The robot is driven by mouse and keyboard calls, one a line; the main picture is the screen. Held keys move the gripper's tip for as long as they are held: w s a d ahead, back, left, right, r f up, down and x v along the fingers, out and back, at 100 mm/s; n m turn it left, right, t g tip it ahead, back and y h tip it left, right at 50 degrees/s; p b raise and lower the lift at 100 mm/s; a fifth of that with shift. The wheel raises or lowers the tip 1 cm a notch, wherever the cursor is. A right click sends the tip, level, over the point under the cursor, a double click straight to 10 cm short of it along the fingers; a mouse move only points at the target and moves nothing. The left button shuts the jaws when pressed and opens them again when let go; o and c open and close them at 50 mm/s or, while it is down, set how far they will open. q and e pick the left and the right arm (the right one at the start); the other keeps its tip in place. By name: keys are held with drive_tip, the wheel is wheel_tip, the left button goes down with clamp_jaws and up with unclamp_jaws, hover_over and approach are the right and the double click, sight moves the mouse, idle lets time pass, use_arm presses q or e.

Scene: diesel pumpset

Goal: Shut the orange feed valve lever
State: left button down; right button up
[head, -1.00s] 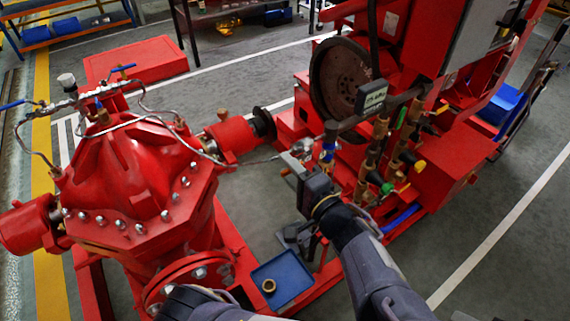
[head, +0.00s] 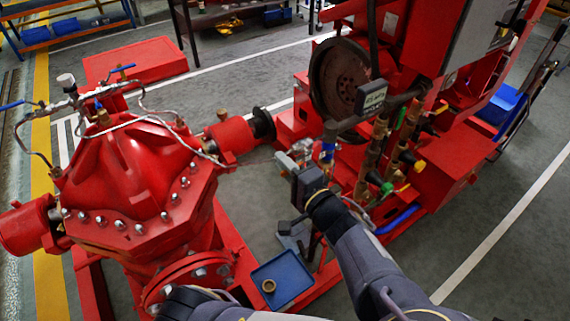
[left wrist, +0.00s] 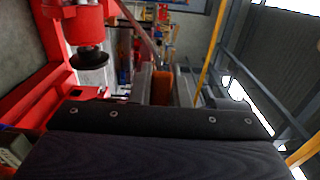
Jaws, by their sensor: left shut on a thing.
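The orange feed valve lever (left wrist: 161,88) shows in the left wrist view as an orange block between the two grey fingers of my left gripper (left wrist: 162,76). In the head view, my left gripper (head: 287,165) is beside the engine's near side, right of the red pump, and is shut on the lever. The lever is hidden there by the gripper and its dark housing. The valve body cannot be made out clearly. My right gripper does not show.
The red pump (head: 130,185) stands at left, with a black coupling flange (head: 263,125) near my left gripper. Brass pipes (head: 365,165) and a red engine frame (head: 445,175) stand close at right. A blue tray (head: 283,279) lies below. Grey floor is clear at far right.

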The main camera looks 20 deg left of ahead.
use_arm(q)
wheel_tip(320, 180, up, 7)
drive_tip(key=m+p, duration=1.6)
drive_tip(key=p, duration=0.2)
hover_over(309, 152)
drive_tip(key=s, duration=0.1)
drive_tip(key=shift+a+f, duration=0.1)
drive_tip(key=shift+a, duration=0.2)
drive_tip(key=shift+w+d+m+p, duration=0.25)
drive_tip(key=shift+w+m+p, duration=0.25)
drive_tip(key=shift+m, duration=0.3)
drive_tip(key=shift+f, duration=0.1)
drive_tip(key=c, duration=1.4)
unclamp_jaws()
